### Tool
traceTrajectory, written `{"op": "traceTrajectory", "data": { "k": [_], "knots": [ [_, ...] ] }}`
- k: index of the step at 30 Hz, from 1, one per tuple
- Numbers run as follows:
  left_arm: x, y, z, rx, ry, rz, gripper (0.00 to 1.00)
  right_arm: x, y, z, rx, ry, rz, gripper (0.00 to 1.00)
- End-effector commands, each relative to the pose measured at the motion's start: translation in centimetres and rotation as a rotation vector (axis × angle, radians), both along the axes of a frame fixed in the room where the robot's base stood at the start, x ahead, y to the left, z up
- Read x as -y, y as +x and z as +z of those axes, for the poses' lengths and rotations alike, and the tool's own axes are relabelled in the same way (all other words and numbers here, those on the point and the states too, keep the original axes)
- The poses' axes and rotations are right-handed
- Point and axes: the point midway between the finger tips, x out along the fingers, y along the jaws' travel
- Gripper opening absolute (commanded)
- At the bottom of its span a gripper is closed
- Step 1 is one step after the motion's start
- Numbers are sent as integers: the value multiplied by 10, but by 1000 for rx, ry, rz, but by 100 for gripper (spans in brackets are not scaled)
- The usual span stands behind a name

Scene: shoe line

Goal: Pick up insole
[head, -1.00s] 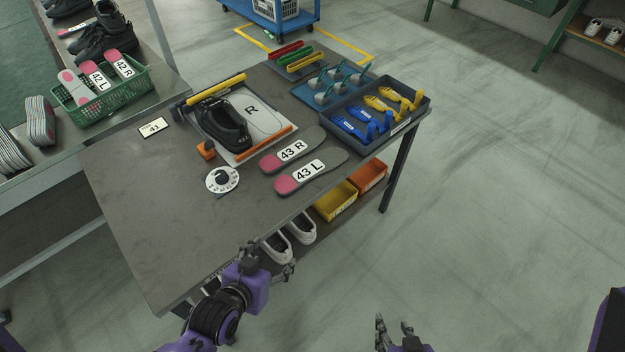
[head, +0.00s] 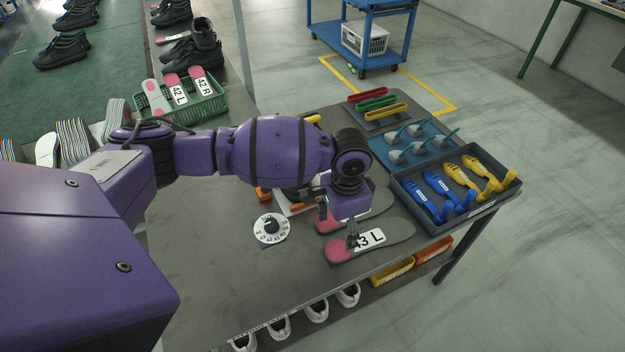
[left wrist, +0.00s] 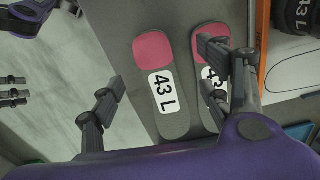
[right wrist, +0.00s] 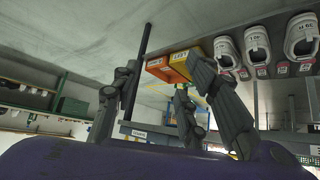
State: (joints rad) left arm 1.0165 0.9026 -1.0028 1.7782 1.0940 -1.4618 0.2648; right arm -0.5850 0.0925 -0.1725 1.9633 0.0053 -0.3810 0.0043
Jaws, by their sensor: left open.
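The 43 L insole (head: 402,232), grey with a pink heel and white label, lies flat near the table's front edge. The 43 R insole (head: 380,202) lies just behind it, partly hidden by my left gripper. My left gripper (head: 338,226) is over the heel end of 43 L. In the left wrist view its open fingers (left wrist: 160,68) stand either side of the 43 L insole (left wrist: 162,88), with nothing held. One finger covers part of the 43 R insole (left wrist: 208,38). My right gripper (right wrist: 168,78) shows only in its wrist view, fingers apart and empty.
A size dial (head: 271,228) lies left of the insoles. A grey tray (head: 437,232) of blue and yellow shoe trees stands at the right. White shoes (head: 317,310) and small bins (head: 392,270) sit below the tabletop. My left arm hides much of the shoe board.

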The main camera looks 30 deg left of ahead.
Motion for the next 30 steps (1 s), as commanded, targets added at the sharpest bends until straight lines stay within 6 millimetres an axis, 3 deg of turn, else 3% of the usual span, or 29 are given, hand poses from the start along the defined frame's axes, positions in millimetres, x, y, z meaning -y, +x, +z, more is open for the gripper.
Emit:
{"op": "traceTrajectory", "data": {
  "k": [3, 11, 18, 26, 30],
  "knots": [
    [-2, 0, -9, -10, 10, 2, 70, -2, 8, 3, 16, 3, -1, 40],
    [2, 0, -39, -5, 8, 0, 70, -1, -11, -6, -20, 6, -14, 40],
    [5, 0, -71, -2, 6, -1, 70, -2, -10, -8, -19, 8, -14, 40],
    [5, 0, -74, 0, 6, -1, 70, -3, -1, -3, -1, 7, -9, 40],
    [5, 0, -74, 1, 6, -1, 56, -2, -1, -2, 0, 5, -5, 40]
  ]
}}
